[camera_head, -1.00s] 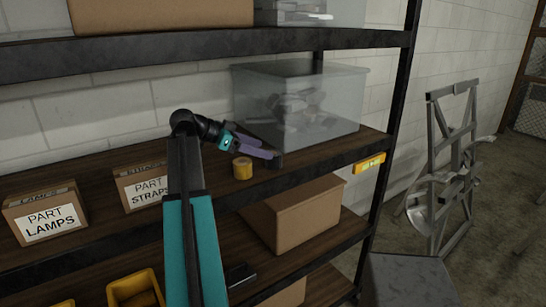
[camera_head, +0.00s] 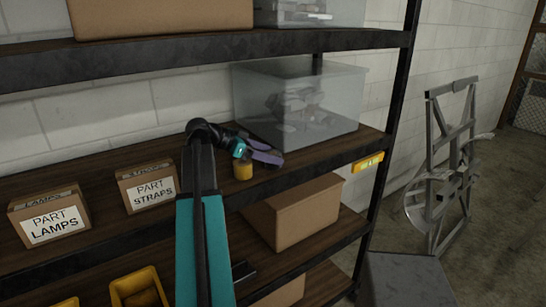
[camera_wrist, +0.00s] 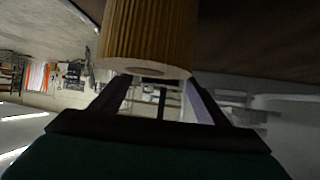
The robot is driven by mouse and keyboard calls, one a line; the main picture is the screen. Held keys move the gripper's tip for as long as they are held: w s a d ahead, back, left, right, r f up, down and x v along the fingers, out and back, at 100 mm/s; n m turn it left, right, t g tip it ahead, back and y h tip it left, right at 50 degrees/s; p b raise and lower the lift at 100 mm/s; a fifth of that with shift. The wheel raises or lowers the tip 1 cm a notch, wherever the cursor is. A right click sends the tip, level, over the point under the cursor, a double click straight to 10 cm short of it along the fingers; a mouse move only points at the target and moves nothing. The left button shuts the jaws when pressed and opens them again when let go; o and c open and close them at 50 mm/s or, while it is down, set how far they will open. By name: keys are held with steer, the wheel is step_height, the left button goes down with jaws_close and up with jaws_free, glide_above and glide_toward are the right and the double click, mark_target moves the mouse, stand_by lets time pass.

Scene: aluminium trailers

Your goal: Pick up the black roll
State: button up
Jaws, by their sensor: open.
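No black roll is clearly visible. A small yellow-tan roll (camera_head: 243,171) stands upright on the middle shelf, in front of the clear bin. My gripper (camera_head: 268,157) is open, just behind and to the right of this roll's top in the head view. In the wrist view the tan roll (camera_wrist: 150,35) is large and close, with a ridged side and a hole in its end. It is at the top of that view, above the spread fingers of my gripper (camera_wrist: 157,92). I cannot tell whether they touch it.
The clear bin (camera_head: 335,110) is close behind my gripper. Boxes labelled PART STRAPS (camera_head: 152,193) and PART LAMPS (camera_head: 52,222) stand to the left. The upper shelf (camera_head: 200,51) is overhead, and a dark post (camera_head: 393,120) stands at the right.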

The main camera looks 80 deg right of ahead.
steer(key=shift+x, duration=1)
steer(key=c, duration=1.2)
